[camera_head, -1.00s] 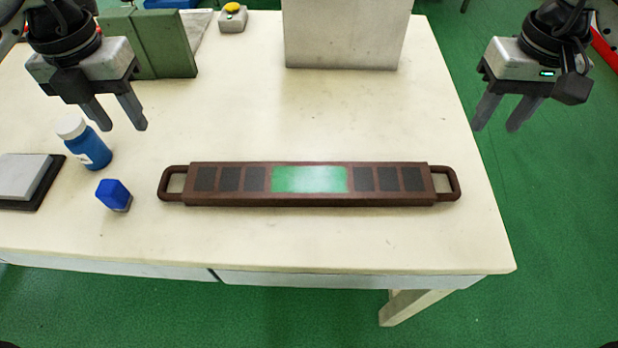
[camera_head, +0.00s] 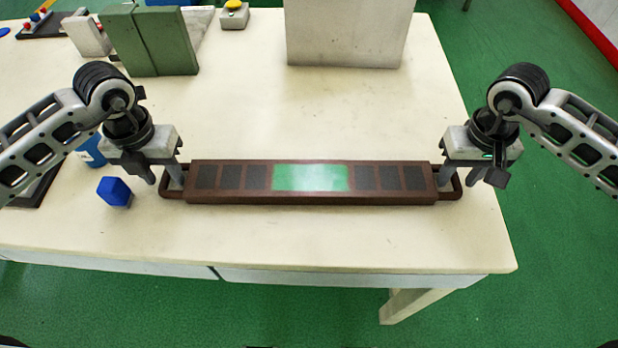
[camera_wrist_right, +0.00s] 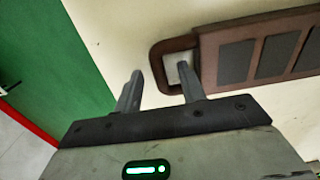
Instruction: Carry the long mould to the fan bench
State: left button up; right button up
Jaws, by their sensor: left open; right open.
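The long mould (camera_head: 310,196) lies flat on the cream table, brown with dark panels, a glossy green middle and a loop handle at each end. My left gripper (camera_head: 165,179) is open at the left handle, with one finger seemingly over the handle opening. My right gripper (camera_head: 449,178) is open at the right handle (camera_head: 457,190). In the right wrist view the right gripper's fingers (camera_wrist_right: 157,88) straddle the handle bar (camera_wrist_right: 157,62), one over the opening and one outside. Whether either touches the handle I cannot tell. The fan bench is not identifiable.
The table (camera_head: 300,235) is clear in front of the mould. A blue block (camera_head: 114,191) and a partly hidden blue bottle (camera_head: 90,152) stand near my left gripper. Behind are a grey box (camera_head: 345,35), a green block (camera_head: 150,42) and a yellow button (camera_head: 233,14).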

pick_arm(q)
jog(key=shift+f, duration=0.3)
pick_arm(e)
jog(key=shift+f, duration=0.3)
pick_arm(q)
grip_shut()
pick_arm(e)
grip_shut()
pick_arm(q)
jog(key=shift+r, duration=0.15)
pick_arm(e)
jog(key=shift+r, duration=0.15)
dwell(0.5)
